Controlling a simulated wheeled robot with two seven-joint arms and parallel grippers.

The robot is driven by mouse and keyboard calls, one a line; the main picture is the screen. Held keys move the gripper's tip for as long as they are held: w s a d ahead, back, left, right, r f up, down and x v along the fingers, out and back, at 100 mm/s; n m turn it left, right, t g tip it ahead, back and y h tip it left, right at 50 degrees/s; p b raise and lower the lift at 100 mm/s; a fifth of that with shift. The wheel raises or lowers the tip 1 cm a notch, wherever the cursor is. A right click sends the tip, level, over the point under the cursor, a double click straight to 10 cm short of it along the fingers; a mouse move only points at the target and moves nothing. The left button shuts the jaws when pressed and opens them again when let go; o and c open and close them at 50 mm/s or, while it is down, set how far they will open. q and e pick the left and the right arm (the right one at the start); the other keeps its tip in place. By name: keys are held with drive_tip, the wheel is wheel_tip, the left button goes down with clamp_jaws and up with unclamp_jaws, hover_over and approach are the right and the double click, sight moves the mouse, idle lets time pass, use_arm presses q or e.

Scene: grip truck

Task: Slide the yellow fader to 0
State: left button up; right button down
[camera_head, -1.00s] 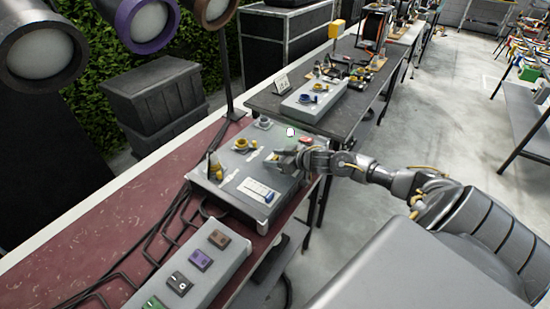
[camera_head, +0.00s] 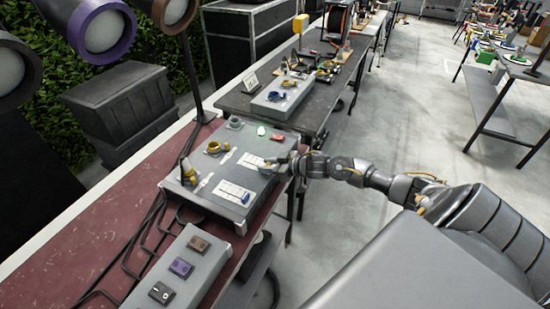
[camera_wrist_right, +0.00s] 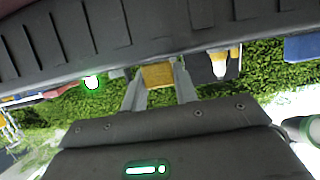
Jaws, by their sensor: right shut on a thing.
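The grey console (camera_head: 222,208) stands on the red-topped bench. On its top are two white slotted plates; the far plate (camera_head: 249,161) ends at my right gripper (camera_head: 268,163). In the right wrist view, the gripper's fingers (camera_wrist_right: 158,92) are shut on a yellow block (camera_wrist_right: 157,75), which looks like the yellow fader's knob. In the head view the gripper hides this knob, and I cannot read the marks on its plate. The near plate (camera_head: 235,192) lies uncovered in front. My left gripper is in neither view.
A yellow upright handle (camera_head: 188,172), yellow round parts (camera_head: 213,147) and a red button (camera_head: 277,136) stand on the console. A box with coloured switches (camera_head: 180,266) is nearer. Black cables (camera_head: 150,232) lie on the bench.

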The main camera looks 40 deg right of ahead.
drive_tip(key=shift+f, duration=0.1)
drive_tip(key=c, duration=1.1)
unclamp_jaws()
drive_tip(key=shift+s+d, duration=0.1)
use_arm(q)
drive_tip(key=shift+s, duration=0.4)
use_arm(e)
drive_tip(key=shift+s+d, duration=0.2)
drive_tip(key=shift+s, duration=0.2)
use_arm(q)
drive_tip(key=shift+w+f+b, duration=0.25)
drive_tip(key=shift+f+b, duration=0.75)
drive_tip(key=shift+b, duration=0.05)
use_arm(e)
drive_tip(key=shift+r+v, duration=0.15)
drive_tip(key=shift+v, duration=2.35)
drive_tip(key=shift+r+v, duration=0.15)
drive_tip(key=shift+v, duration=2.35)
drive_tip(key=shift+w, duration=0.1)
